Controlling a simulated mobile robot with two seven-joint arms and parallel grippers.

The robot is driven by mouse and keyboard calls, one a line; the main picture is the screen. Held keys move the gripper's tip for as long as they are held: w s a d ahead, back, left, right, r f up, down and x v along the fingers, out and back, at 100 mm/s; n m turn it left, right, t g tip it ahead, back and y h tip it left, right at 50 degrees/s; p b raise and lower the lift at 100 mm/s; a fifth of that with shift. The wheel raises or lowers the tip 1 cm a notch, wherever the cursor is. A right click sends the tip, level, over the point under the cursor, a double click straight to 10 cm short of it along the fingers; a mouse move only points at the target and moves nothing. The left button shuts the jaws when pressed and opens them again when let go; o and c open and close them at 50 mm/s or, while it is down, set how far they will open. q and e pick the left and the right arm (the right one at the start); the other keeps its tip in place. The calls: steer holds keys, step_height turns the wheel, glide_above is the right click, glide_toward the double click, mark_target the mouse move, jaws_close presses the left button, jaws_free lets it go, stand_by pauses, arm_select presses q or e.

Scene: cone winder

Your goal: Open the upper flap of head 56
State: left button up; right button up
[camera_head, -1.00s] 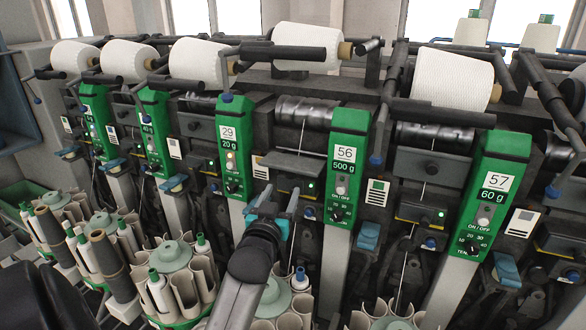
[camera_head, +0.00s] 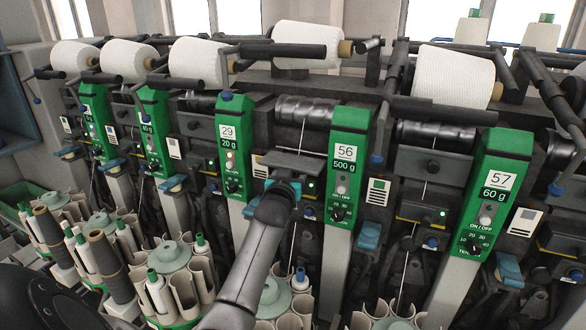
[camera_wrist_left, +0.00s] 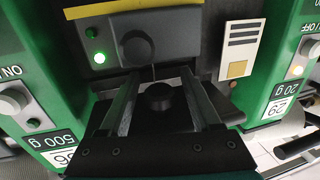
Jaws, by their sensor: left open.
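Head 56 (camera_head: 343,165) has a green panel with the labels "56" and "500 g". Its upper flap (camera_head: 298,162), a flat grey plate, lies just left of the panel under the dark roller. My left gripper (camera_head: 283,186) is just below this plate; the arm partly hides the unit behind it. In the left wrist view, which is upside down, the left gripper (camera_wrist_left: 159,76) has its fingers apart. A dark round knob (camera_wrist_left: 158,97) shows between them; I cannot tell whether they touch anything. My right gripper is not in view.
A grey unit with a round knob (camera_wrist_left: 137,48) and a lit green lamp is close to the fingers. The green panels of head 29 (camera_head: 229,150) and head 57 (camera_head: 490,190) flank this place. A thread (camera_head: 292,245) runs down beside my arm. Bobbin holders (camera_head: 180,290) stand below.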

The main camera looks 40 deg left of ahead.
arm_select(q)
steer(key=shift+w+a, duration=0.1)
jaws_close()
stand_by(0.6)
stand_by(0.9)
